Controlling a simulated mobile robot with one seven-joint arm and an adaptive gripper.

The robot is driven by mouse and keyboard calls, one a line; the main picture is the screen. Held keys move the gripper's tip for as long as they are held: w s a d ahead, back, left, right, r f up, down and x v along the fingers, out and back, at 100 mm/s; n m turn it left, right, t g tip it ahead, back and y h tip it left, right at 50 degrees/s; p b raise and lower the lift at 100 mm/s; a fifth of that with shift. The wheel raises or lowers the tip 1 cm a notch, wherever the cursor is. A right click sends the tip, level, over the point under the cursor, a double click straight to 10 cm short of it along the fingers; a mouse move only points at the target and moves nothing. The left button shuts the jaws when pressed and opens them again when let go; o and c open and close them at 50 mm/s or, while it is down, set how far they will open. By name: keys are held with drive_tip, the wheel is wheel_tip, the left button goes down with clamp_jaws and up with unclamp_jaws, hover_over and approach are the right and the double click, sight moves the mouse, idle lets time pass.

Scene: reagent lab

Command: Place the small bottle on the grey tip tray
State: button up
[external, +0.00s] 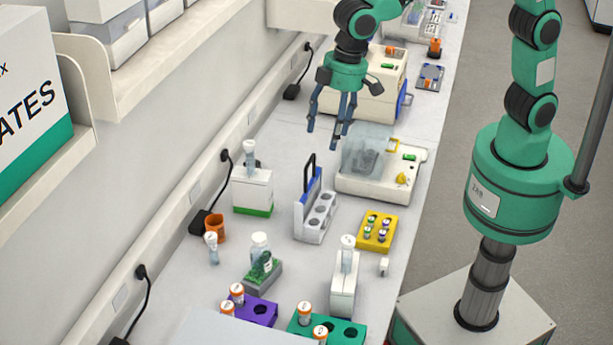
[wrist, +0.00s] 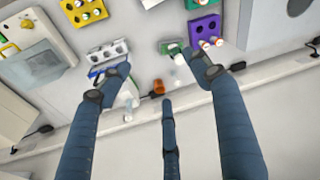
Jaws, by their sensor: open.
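A small white-capped bottle (external: 212,247) stands upright on the bench beside an orange cup (external: 215,228). It seems to show as a small pale shape in the wrist view (wrist: 178,84). The grey tip tray (external: 263,278) with green tips lies to its right, and appears in the wrist view (wrist: 166,47). A larger clear bottle (external: 260,242) overlaps the tray; whether on or behind it I cannot tell.
Purple (external: 262,310) and green (external: 340,328) racks stand in front. The wall and cables border the left side.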

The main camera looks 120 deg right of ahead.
drive_tip(key=s+a+r+n+t, duration=0.1)
drive_tip(key=s+r, duration=0.3)
drive_tip(key=s, duration=0.6)
drive_tip(key=s+a+r+n+t, duration=0.1)
drive_tip(key=s+a+r, duration=0.1)
drive_tip(key=s+r, duration=0.5)
drive_tip(key=s+f+n, duration=0.1)
drive_tip(key=s+f, duration=0.1)
drive_tip(key=s, duration=0.7)
drive_tip(key=s+a+f+t, duration=0.1)
drive_tip(key=s+f, duration=0.1)
drive_tip(key=s, duration=0.8)
drive_tip(key=shift+s+n, duration=0.3)
drive_tip(key=shift+n, duration=0.1)
drive_tip(key=shift+a+f, duration=0.1)
wheel_tip(320, 180, down, 16)
drive_tip(key=b, duration=1.5)
drive_tip(key=shift+r+b, duration=0.25)
drive_tip(key=shift+b, duration=0.05)
